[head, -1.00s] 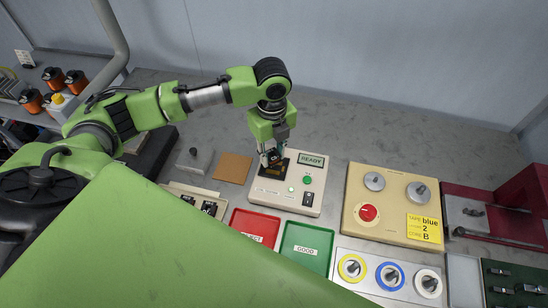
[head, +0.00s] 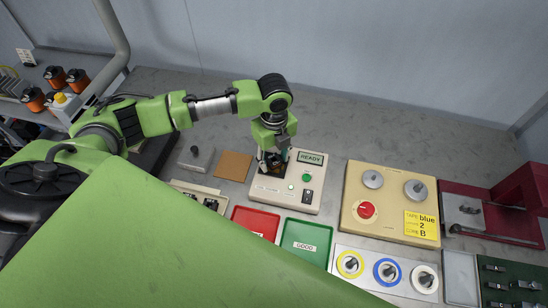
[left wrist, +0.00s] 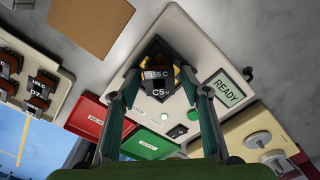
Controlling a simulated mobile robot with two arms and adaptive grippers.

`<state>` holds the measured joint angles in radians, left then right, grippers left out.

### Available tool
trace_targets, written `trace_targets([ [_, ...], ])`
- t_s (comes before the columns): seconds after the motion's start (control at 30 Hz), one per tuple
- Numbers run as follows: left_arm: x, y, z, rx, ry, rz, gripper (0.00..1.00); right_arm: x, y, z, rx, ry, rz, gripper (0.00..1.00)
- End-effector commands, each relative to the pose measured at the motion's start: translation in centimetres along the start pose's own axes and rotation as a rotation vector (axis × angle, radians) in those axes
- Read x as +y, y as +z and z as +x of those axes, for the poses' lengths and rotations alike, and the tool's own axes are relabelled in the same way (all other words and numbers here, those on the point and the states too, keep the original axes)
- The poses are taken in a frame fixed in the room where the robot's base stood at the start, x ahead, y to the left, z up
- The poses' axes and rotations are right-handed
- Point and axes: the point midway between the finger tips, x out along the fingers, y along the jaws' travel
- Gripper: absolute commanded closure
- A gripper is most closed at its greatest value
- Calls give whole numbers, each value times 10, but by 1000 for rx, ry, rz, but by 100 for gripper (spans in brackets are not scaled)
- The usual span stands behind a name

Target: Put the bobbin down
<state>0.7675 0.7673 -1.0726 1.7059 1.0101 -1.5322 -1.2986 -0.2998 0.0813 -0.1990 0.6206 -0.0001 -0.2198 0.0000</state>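The bobbin (left wrist: 157,82), dark with orange-brown parts and a label marked 155 C and C5, is at the dark, yellow-edged nest of the cream tester (head: 270,192), whose display (head: 310,158) reads READY. In the head view, my left gripper (head: 272,158) points down over the nest and partly hides it. In the left wrist view, its two fingers (left wrist: 160,85) stand on either side of the bobbin, with a small gap visible at each side. Whether the bobbin sits fully down cannot be told. My right gripper is not in view.
A red tray (head: 255,222) and a green GOOD tray (head: 306,240) lie in front of the tester. A beige winder box (head: 385,235) stands to its right. A brown pad (head: 234,166) and a grey block (head: 196,158) lie to its left. The bench behind is clear.

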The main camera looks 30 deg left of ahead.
Motion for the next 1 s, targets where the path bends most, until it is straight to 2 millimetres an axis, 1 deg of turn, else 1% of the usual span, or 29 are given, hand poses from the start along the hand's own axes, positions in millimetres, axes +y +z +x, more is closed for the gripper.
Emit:
trace_targets([
  [0.13, 2, -1, 0, 2, 6, 1, 57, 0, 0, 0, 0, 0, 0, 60],
  [0.27, 1, -1, -12, 2, 2, 1, 57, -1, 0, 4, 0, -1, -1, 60],
  [0.37, 0, 0, -30, 0, 1, 1, 57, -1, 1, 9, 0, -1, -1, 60],
  [0.6, -1, 0, -83, 0, -2, 1, 57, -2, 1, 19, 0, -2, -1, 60],
  [0.7, 0, 0, -100, 0, 0, 1, 57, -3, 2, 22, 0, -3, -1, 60],
  [0.83, 0, 0, -115, 1, 2, 0, 57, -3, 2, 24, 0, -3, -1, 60],
  [1.0, 0, 0, -122, 2, 4, 0, 57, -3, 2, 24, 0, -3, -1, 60],
])
